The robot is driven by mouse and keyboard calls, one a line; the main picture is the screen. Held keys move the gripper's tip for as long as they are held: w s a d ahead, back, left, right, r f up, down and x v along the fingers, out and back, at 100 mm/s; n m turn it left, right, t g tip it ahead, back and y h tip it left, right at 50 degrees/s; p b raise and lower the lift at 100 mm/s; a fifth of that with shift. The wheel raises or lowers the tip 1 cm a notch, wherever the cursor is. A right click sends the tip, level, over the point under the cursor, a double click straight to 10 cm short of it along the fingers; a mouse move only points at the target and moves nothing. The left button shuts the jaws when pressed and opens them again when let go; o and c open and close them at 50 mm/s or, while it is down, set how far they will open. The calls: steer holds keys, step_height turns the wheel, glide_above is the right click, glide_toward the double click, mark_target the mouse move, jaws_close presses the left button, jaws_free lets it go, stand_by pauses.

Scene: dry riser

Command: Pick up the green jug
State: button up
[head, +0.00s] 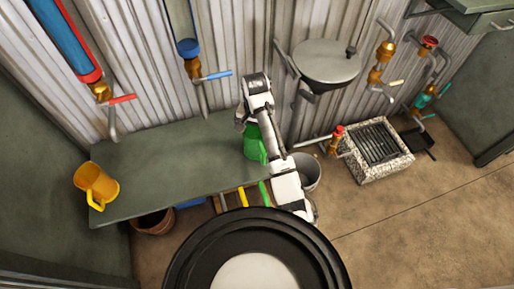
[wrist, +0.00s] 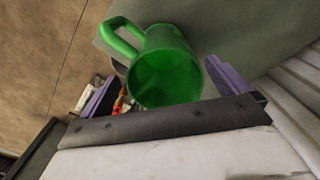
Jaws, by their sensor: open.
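The green jug (head: 254,146) stands near the right end of the green bench in the head view, partly covered by my arm. In the wrist view the green jug (wrist: 168,68) fills the middle, its open mouth facing the camera and its handle to the upper left. My gripper (wrist: 165,88) is open, with one purple-padded finger on each side of the jug in the picture. I cannot tell whether either finger touches it. In the head view my gripper (head: 245,120) is over the jug, with its fingers mostly hidden.
A yellow jug (head: 97,184) stands at the left end of the bench (head: 165,160). Pipes with red (head: 121,99) and blue handles (head: 217,75) come down the corrugated wall behind. A grey bucket (head: 308,170) and a stone grate basin (head: 378,155) stand on the floor to the right.

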steer(key=shift+w+a+f+p, duration=0.1)
steer(key=shift+f+p, duration=0.15)
steer(key=shift+f, duration=1.1)
steer(key=shift+a+f+p, duration=0.1)
steer(key=shift+f+p, duration=0.1)
steer(key=shift+f, duration=1.15)
steer(key=c, duration=1)
steer(key=shift+r, duration=0.15)
